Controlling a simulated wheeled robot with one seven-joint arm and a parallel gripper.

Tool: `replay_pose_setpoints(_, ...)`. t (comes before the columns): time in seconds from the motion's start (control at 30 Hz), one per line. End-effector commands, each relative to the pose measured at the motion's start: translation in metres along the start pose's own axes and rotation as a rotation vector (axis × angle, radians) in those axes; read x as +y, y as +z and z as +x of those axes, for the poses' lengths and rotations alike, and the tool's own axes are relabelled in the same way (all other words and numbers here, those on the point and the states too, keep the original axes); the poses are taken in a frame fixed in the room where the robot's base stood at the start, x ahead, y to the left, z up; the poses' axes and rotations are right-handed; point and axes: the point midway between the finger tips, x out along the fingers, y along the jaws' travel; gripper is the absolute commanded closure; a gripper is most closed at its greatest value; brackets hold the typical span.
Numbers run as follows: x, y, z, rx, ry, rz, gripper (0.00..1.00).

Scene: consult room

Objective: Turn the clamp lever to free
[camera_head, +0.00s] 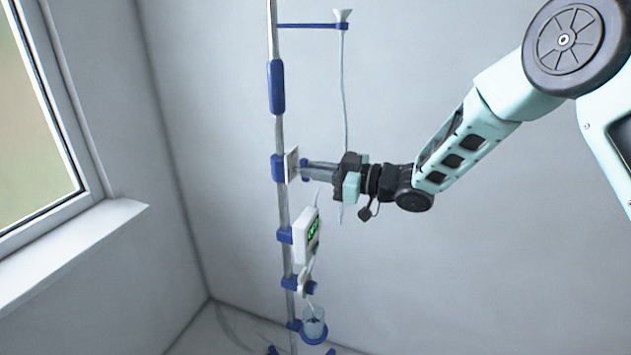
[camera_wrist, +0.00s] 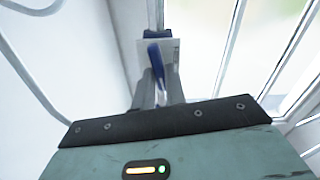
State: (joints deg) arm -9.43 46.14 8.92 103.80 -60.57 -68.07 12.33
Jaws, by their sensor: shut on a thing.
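The clamp (camera_head: 277,168) is a blue collar on the upright metal pole (camera_head: 283,206), with a pale plate (camera_head: 291,164) on its right side. The blue clamp lever (camera_wrist: 156,60) stands between my fingers in the wrist view, in front of the pale plate. In the head view only a small blue part of it shows at the fingertips. My gripper (camera_head: 308,170) reaches in from the right, roughly level, and is shut on the lever. It also shows in the wrist view (camera_wrist: 158,85). The fingers hide part of the lever.
Below on the pole are a white box with a green display (camera_head: 308,235), another blue clamp (camera_head: 290,283) and a clear cup (camera_head: 314,322) in a blue ring. A thin tube (camera_head: 344,90) hangs from a blue side arm (camera_head: 310,26), passing by my gripper. A window stands left.

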Motion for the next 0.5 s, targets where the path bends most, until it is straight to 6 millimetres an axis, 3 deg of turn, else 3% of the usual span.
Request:
replay_pose_setpoints(0.03, -0.0018, 0.0078, -0.0002, 0.002, 0.0, -0.043, 1.0)
replay_pose_setpoints(0.5, -0.0057, 0.0099, -0.0003, 0.003, 0.0, -0.488, 1.0)
